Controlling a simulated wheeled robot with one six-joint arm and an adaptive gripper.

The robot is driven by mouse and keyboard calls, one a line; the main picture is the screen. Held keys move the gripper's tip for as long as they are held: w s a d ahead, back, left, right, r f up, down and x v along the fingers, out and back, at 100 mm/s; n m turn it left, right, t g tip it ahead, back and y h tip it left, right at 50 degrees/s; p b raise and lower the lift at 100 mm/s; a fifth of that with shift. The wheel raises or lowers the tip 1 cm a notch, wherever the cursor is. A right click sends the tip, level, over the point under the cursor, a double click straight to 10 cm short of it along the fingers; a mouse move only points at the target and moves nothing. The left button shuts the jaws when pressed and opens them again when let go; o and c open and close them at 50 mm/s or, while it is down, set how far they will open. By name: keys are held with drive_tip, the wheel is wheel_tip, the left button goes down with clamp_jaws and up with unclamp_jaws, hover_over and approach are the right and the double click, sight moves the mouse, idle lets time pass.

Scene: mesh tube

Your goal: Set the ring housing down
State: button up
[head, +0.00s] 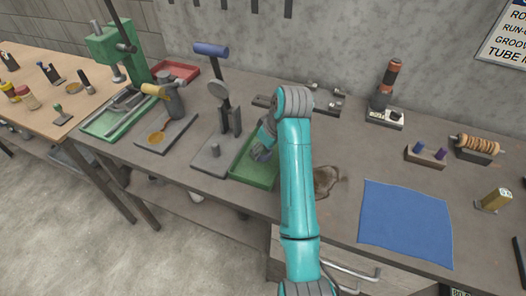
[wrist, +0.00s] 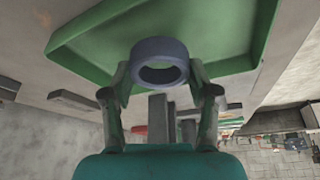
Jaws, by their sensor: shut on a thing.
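The ring housing (wrist: 160,62) is a short blue-grey ring with an open bore. In the wrist view it sits between the two fingertips of my gripper (wrist: 162,80), which is shut on it. The green tray (wrist: 225,25) lies behind the ring in that view. In the head view my teal arm reaches over the green tray (head: 240,172), with the gripper over its far part. My arm hides the ring there. I cannot tell whether the ring touches the tray floor.
Left of the tray stands a small press with a blue handle (head: 211,50). A blue cloth (head: 405,222) lies at right.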

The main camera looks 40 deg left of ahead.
drive_tip(key=shift+f, duration=0.9)
drive_tip(key=shift+f, duration=0.15)
drive_tip(key=o, duration=1.4)
